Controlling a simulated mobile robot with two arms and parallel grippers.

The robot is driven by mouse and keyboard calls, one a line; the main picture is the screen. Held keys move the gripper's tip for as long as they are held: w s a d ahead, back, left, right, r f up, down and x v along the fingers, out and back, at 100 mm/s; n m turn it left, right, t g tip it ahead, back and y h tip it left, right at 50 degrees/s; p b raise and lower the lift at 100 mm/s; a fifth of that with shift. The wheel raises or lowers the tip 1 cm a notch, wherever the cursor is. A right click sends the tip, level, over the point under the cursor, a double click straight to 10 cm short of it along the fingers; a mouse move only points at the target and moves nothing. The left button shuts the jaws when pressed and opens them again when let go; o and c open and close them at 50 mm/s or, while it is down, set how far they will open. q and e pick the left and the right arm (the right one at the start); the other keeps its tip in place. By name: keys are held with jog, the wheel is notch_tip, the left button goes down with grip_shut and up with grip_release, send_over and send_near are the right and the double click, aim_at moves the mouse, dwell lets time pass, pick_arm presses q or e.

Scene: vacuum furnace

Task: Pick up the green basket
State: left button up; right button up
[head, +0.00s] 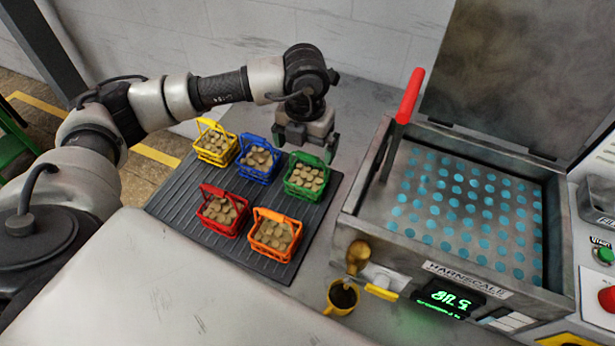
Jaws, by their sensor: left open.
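The green basket (305,182) holds several round tan pieces and stands at the back right of a dark ribbed mat (184,203). Its handle rises at the basket's rear side. My left gripper (304,155) points down over the green basket's rear, with its dark fingers apart on either side near the handle. I cannot tell whether the fingers touch the handle. The basket rests on the mat. My right gripper is not in view.
Yellow (215,148), blue (257,164), red (222,214) and orange (275,237) baskets stand close by on the mat. To the right is an open furnace (465,215) with a red-handled lever (409,97). A yellow cup (342,298) stands in front of it.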

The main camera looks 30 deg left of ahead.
aim_at(308, 154)
pick_arm(q)
jog(key=f, duration=0.1)
jog(key=f+p, duration=0.1)
jog(key=f, duration=0.1)
jog(key=f+p, duration=0.1)
jog(key=f, duration=0.1)
jog(key=shift+w+d, duration=0.1)
jog(key=shift+w, duration=0.2)
jog(key=shift+f, duration=0.4)
jog(key=shift+c, duration=0.2)
jog(key=shift+r, duration=0.1)
jog(key=c, duration=1.5)
